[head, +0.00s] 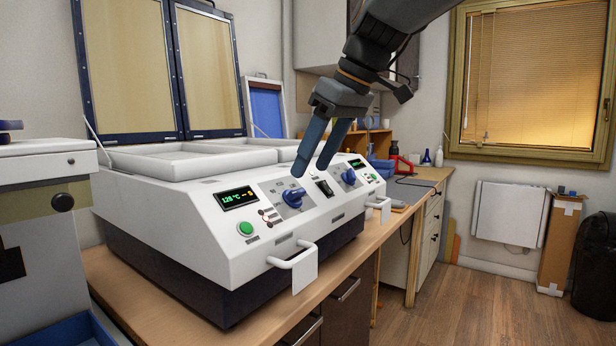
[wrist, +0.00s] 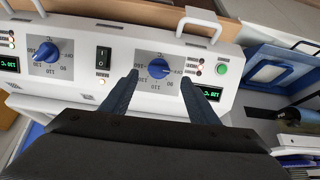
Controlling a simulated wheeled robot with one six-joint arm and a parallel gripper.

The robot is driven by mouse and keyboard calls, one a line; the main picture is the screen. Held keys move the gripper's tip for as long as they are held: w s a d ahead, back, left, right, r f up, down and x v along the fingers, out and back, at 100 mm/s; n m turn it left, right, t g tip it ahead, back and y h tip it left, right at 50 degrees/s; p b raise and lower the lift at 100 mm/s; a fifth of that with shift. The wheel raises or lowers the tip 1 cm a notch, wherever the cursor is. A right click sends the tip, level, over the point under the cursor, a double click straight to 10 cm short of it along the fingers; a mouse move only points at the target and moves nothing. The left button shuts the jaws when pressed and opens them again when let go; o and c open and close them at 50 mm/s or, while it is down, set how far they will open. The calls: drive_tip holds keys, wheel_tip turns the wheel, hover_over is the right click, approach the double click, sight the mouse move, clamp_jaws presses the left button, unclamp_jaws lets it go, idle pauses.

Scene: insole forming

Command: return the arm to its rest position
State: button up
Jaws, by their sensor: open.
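My gripper (head: 318,160) is open above the front panel of the white forming machine (head: 160,205). In the wrist view its two fingers (wrist: 158,84) stand on either side of a blue temperature knob (wrist: 158,68). The same knob (head: 293,197) shows just below the fingertips in the head view. Whether the fingers touch the knob I cannot tell. The display (head: 238,199) beside it glows green and seems to read 128 °C. A second blue knob (head: 349,176) sits further right on the panel, past a black rocker switch (head: 325,187).
Two framed lids (head: 124,65) stand raised behind the machine. White handles (head: 293,262) jut from its front edge. A wooden bench (head: 345,255) carries it. A wall cabinet (head: 318,45) hangs behind my arm. The floor (head: 470,300) at right is open, with a black bin (head: 594,265) at its edge.

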drive_tip(key=shift+s+d+r, duration=0.2)
drive_tip(key=shift+d+r, duration=0.05)
drive_tip(key=shift+r, duration=0.25)
drive_tip(key=s+d+f+m+g+h+p, duration=0.1)
drive_tip(key=s+d+f+m, duration=0.25)
drive_tip(key=f, duration=0.55)
drive_tip(key=s+d+f+m+g+h+p, duration=0.15)
drive_tip(key=s+d+f, duration=0.25)
drive_tip(key=f, duration=0.5)
drive_tip(key=s+d+f+m+h+p, duration=0.1)
drive_tip(key=s+d+f+m, duration=0.25)
drive_tip(key=f, duration=0.55)
drive_tip(key=s+d+f+m+g+h, duration=0.1)
drive_tip(key=s+d+f+m, duration=0.1)
drive_tip(key=s+f, duration=0.6)
drive_tip(key=shift+s+d, duration=0.55)
drive_tip(key=shift+d, duration=0.2)
drive_tip(key=shift+c, duration=0.2)
